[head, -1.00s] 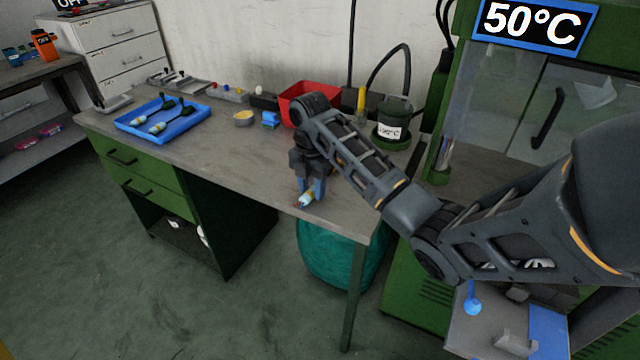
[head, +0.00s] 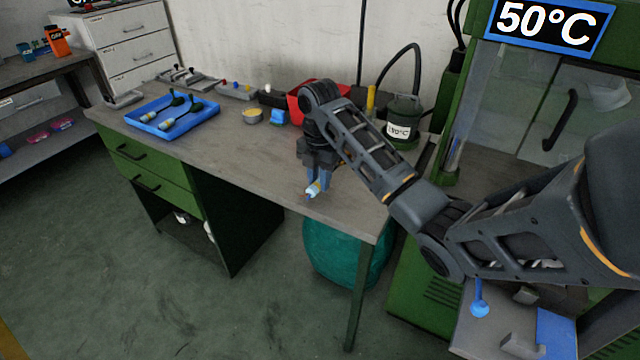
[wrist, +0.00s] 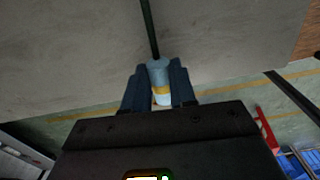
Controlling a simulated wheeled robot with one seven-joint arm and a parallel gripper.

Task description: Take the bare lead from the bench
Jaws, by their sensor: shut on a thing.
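My gripper (head: 316,184) points down at the front edge of the bench (head: 245,165). It is shut on the bare lead (head: 313,188), whose light blue-white end with a yellow band shows between the fingers. In the wrist view the lead's end (wrist: 160,82) sits between the two blue fingers (wrist: 157,88), and its dark cable runs away over the grey bench top. Whether the lead still touches the bench I cannot tell. Most of its cable is hidden in the head view.
A blue tray (head: 208,118) with two leads lies at the bench's left. A small yellow-filled bowl (head: 253,116), a blue block (head: 279,117), a red bin (head: 299,104) and a dark pot (head: 402,126) stand along the back. A green cabinet marked 50°C (head: 548,24) stands right.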

